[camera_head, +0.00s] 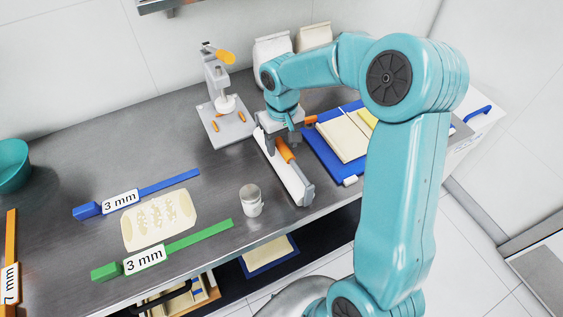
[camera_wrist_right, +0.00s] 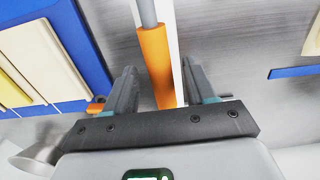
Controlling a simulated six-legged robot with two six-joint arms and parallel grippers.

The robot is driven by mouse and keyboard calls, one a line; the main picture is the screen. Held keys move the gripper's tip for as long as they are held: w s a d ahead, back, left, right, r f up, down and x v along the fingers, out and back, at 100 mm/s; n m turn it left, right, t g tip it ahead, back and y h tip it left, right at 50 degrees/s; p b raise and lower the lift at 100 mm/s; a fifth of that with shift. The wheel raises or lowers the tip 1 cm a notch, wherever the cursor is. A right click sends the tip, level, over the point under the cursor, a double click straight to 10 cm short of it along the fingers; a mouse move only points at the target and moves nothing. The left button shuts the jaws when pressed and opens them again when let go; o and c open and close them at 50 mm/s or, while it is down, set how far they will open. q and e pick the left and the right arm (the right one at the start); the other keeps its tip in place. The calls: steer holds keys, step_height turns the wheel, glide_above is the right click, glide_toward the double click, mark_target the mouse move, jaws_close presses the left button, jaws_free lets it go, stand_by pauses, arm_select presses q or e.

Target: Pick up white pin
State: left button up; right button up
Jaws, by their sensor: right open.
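A long white piece (camera_head: 291,181) lies on the steel worktop, with a grey end near the front edge. An orange handle (camera_head: 285,152) runs along its upper part. I cannot tell for sure which part is the white pin. My right gripper (camera_head: 271,140) is over the far end of this piece, pointing down. In the right wrist view, its open fingers (camera_wrist_right: 160,84) stand on both sides of the orange handle (camera_wrist_right: 157,58) and a white strip (camera_wrist_right: 177,40), with gaps. A grey rod (camera_wrist_right: 147,12) extends from the handle. My left gripper is out of view.
Blue boards with pale sheets (camera_head: 344,136) lie close on the right. A metal shaker (camera_head: 250,200) stands to the left of the white piece. A grey press (camera_head: 223,120) and white bags (camera_head: 272,48) stand behind. Dough (camera_head: 158,219) lies between blue and green strips.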

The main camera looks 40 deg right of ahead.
steer(key=shift+f, duration=0.8)
steer(key=shift+s+a, duration=0.1)
jaws_close()
stand_by(0.7)
